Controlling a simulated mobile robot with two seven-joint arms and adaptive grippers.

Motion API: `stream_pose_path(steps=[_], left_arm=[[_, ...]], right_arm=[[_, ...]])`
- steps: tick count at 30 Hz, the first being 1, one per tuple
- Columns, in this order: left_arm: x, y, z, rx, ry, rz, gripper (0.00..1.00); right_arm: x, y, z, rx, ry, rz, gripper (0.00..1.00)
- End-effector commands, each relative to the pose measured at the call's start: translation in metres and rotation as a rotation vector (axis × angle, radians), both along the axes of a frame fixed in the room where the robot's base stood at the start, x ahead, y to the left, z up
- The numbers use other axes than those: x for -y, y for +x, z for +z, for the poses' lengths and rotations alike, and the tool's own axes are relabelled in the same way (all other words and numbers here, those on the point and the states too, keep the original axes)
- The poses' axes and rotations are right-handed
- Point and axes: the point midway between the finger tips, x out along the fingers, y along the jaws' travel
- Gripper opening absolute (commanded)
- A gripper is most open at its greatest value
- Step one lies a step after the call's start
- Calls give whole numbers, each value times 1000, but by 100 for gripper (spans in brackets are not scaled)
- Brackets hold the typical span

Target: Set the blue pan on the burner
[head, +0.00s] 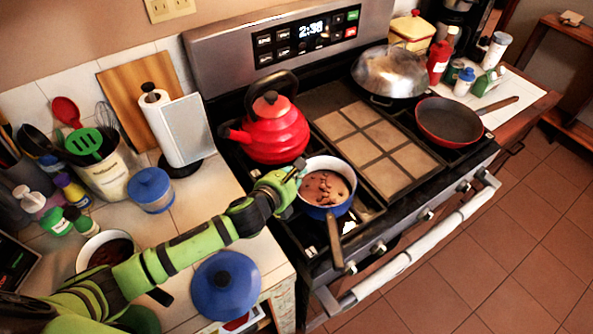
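The blue pan (327,208) has a white inside with brown food in it. It is upright at the front left burner (300,232) of the stove, its handle pointing to the front edge. I cannot tell whether its base touches the grate. My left gripper (297,176) is at the pan's left rim, touching or very close to it. Its fingers are too small and overlapped to show whether they are shut on the rim. My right gripper is not in view.
A red kettle (275,130) stands right behind the pan. A tiled griddle (376,148) lies to its right. A red frying pan (449,122) and a domed metal pan (390,71) occupy the right burners. A blue lid (225,284) and blue-lidded jar (151,191) are on the left counter.

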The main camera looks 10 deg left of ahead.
Motion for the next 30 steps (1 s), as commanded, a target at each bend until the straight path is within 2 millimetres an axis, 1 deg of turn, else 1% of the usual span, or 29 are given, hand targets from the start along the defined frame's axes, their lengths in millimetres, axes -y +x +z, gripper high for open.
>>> stream_pose_path(steps=[1,4,8,9,10,11,20,23,26,30], left_arm=[[1,1,3,5,-5,-1,0],[1,1,3,4,-5,-1,0],[1,1,-1,4,-4,-1,0],[0,0,-4,-1,1,0,15],[0,0,-3,0,1,0,27],[0,0,-3,-1,1,0,35],[0,0,-3,-1,0,0,35],[0,0,2,0,-1,0,35],[-3,-9,3,0,2,-1,35],[-8,-29,11,-2,2,-3,35]], right_arm=[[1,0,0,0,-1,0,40],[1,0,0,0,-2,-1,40],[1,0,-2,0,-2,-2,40],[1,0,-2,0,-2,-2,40],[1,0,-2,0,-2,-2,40],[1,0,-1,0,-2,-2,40],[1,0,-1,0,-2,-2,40],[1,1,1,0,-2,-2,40],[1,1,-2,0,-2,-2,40],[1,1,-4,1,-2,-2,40]])
